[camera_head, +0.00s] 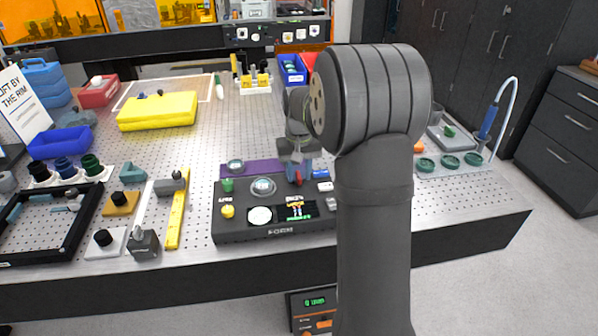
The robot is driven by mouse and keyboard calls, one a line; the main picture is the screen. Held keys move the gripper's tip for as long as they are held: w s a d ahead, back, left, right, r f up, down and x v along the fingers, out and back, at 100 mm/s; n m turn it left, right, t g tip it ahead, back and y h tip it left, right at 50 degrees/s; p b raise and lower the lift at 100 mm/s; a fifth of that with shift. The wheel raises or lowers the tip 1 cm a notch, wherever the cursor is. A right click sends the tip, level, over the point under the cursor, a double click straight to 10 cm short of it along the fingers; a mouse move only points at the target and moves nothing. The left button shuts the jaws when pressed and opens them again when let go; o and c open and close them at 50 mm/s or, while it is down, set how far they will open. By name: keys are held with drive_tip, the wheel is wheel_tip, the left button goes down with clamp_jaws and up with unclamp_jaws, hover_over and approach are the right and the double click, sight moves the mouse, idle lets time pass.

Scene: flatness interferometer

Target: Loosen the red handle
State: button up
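The flatness interferometer (228,238) is a dark flat unit near the front of the perforated bench. A small red piece (298,178), which looks like the red handle, shows at its back right, in front of a blue-grey part. My gripper (297,158) is directly above or at this red piece, pointing down. Whether its fingers touch the red piece cannot be seen. The finger opening is too small and partly hidden to judge. My large dark arm covers the area just right of the unit.
The unit's top carries a green knob (227,185), a yellow knob (227,211), a pale round disc (259,216) and a small screen. A yellow rail (175,220) and a black frame (97,205) lie to the left. Free bench lies behind the unit.

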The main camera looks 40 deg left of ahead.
sight(299, 176)
drive_tip(key=shift+r, duration=0.1)
wheel_tip(299, 176, up, 17)
drive_tip(key=shift+r, duration=0.15)
idle(0.4)
idle(0.4)
wheel_tip(299, 176, down, 18)
drive_tip(key=shift+r, duration=0.2)
idle(0.3)
drive_tip(key=shift+r, duration=0.1)
